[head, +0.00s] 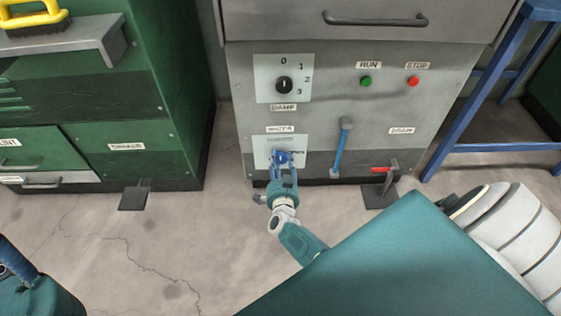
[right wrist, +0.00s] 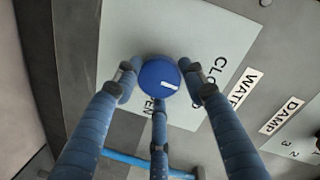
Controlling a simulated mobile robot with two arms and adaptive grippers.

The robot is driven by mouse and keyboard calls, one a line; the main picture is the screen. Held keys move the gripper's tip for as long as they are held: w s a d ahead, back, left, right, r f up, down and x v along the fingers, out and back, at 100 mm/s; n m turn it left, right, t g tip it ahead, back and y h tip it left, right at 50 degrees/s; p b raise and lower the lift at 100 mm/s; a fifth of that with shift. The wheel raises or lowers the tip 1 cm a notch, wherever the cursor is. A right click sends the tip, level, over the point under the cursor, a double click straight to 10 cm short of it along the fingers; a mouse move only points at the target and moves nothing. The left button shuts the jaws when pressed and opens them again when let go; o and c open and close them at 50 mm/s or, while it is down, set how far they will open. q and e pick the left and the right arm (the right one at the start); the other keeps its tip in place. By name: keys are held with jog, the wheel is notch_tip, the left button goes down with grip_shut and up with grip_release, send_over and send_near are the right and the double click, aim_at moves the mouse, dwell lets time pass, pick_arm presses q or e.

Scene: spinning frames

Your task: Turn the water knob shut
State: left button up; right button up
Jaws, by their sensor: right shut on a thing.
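The round blue water knob (right wrist: 156,70) sits on a pale plate (right wrist: 185,28) with partly covered CLOSED and OPEN lettering. Its white pointer mark points right and slightly down in the right wrist view, toward the WATER label. My right gripper (head: 283,163) is shut on the knob, with its blue fingers around it from several sides. In the head view the knob (head: 282,156) shows just beyond the fingertips, under the WATER label (head: 280,129).
Above is the DAMP dial (head: 284,85). A green cabinet (head: 170,110) stands left, a blue frame (head: 480,110) right.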

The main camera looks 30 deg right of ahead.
jog(key=shift+s+d, duration=0.15)
jog(key=shift+d, duration=0.25)
jog(key=o, duration=1.2)
jog(key=shift+c, duration=0.2)
jog(key=shift+a, duration=0.1)
jog(key=shift+s+a, duration=0.4)
jog(key=shift+a, duration=0.05)
jog(key=v, duration=1.1)
jog(key=shift+d, duration=0.15)
jog(key=shift+r, duration=0.15)
